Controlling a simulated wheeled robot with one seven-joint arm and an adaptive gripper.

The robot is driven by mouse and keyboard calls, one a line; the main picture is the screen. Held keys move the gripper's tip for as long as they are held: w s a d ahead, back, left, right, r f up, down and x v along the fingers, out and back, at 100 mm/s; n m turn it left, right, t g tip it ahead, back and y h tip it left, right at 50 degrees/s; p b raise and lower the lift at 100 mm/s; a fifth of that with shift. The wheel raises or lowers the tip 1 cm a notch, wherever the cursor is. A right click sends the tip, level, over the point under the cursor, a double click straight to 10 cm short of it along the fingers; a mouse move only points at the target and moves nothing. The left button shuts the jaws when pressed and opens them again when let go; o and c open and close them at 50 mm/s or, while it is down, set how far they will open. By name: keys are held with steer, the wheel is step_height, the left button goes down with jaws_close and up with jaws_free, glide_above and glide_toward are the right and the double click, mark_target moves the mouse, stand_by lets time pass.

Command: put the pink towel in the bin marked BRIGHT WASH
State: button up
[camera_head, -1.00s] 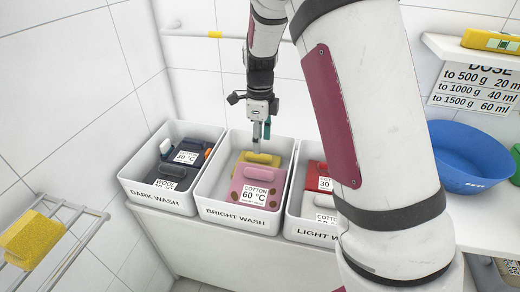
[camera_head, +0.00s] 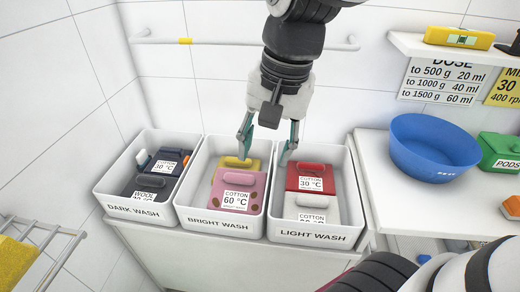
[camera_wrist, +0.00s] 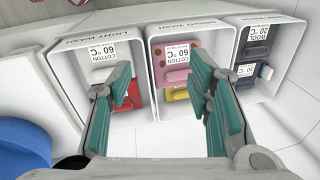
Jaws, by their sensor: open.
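A pink towel block (camera_head: 238,191) with brown spots and a COTTON 60 °C label lies in the front of the BRIGHT WASH bin (camera_head: 215,225). A yellow block (camera_head: 240,162) lies behind it in the same bin. In the wrist view the pink towel (camera_wrist: 176,66) and the BRIGHT WASH bin (camera_wrist: 200,32) show upside down. My gripper (camera_head: 266,160) is open and empty, its fingers apart above the bins. It is over the border of BRIGHT WASH and LIGHT WASH, clear of the towel.
The DARK WASH bin (camera_head: 133,209) stands left with dark blocks. The LIGHT WASH bin (camera_head: 312,238) stands right with a red block (camera_head: 310,176) and a white block (camera_head: 312,205). A blue bowl (camera_head: 434,150) and a green box (camera_head: 502,151) stand farther right.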

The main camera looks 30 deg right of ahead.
steer(key=s+n+t+h, duration=0.1)
steer(key=s+n, duration=0.7)
steer(key=s, duration=0.3)
steer(key=shift+f, duration=0.45)
steer(key=shift+s, duration=0.1)
step_height(320, 180, up, 7)
steer(key=t+p, duration=0.1)
steer(key=p, duration=0.4)
steer(key=shift+r+t+p, duration=0.15)
steer(key=shift+t+p, duration=0.15)
steer(key=shift+p, duration=0.1)
steer(key=shift+c, duration=0.2)
